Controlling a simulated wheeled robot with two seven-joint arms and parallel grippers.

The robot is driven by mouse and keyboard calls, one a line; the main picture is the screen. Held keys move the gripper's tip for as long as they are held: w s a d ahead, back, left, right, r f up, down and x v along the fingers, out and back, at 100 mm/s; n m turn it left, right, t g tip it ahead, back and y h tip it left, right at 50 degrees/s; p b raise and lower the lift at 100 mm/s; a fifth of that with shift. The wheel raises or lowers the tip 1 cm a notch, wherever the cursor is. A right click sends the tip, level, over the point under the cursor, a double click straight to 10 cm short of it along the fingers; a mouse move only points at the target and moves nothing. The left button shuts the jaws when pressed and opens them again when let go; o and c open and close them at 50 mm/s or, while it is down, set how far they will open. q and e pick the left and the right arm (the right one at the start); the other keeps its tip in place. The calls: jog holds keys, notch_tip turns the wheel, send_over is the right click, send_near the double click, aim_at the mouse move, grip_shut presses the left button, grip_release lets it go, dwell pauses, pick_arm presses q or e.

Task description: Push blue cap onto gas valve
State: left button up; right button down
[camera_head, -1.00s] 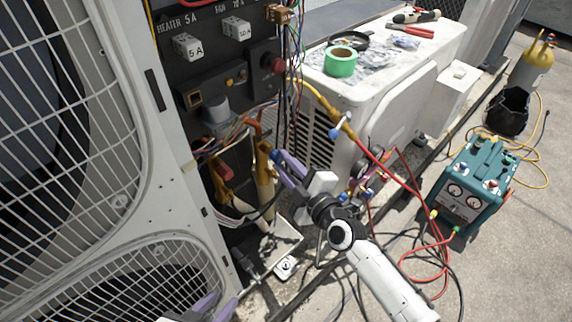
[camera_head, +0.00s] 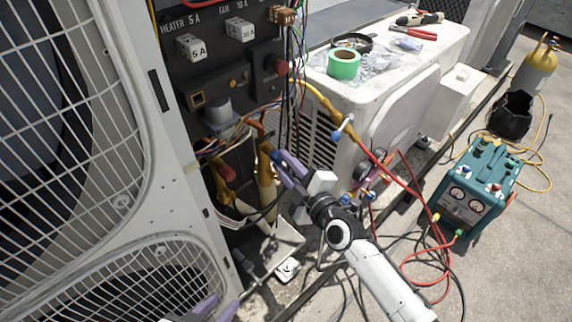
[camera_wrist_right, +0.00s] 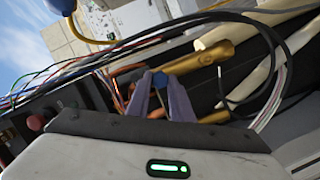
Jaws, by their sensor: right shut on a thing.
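The blue cap (camera_wrist_right: 160,80) sits between the purple fingertips of my right gripper (camera_wrist_right: 163,98) in the right wrist view. I cannot tell whether cap and valve touch. My left gripper (camera_head: 212,308) shows only partly at the bottom edge, with its opening unclear.
Loose wires (camera_head: 292,75) hang close above the right gripper. A black control panel (camera_head: 215,65) and a white fan grille (camera_head: 70,120) stand to the left. A white condenser (camera_head: 400,110) stands behind. A teal recovery machine (camera_head: 478,190) with hoses is at the right.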

pick_arm(q)
jog(key=shift+f, duration=0.1)
pick_arm(e)
jog(key=shift+w+a, duration=0.2)
jog(key=c, duration=1.7)
grip_release()
jog(key=shift+o, duration=1.1)
pick_arm(q)
jog(key=shift+w, duration=0.3)
jog(key=shift+r, duration=0.2)
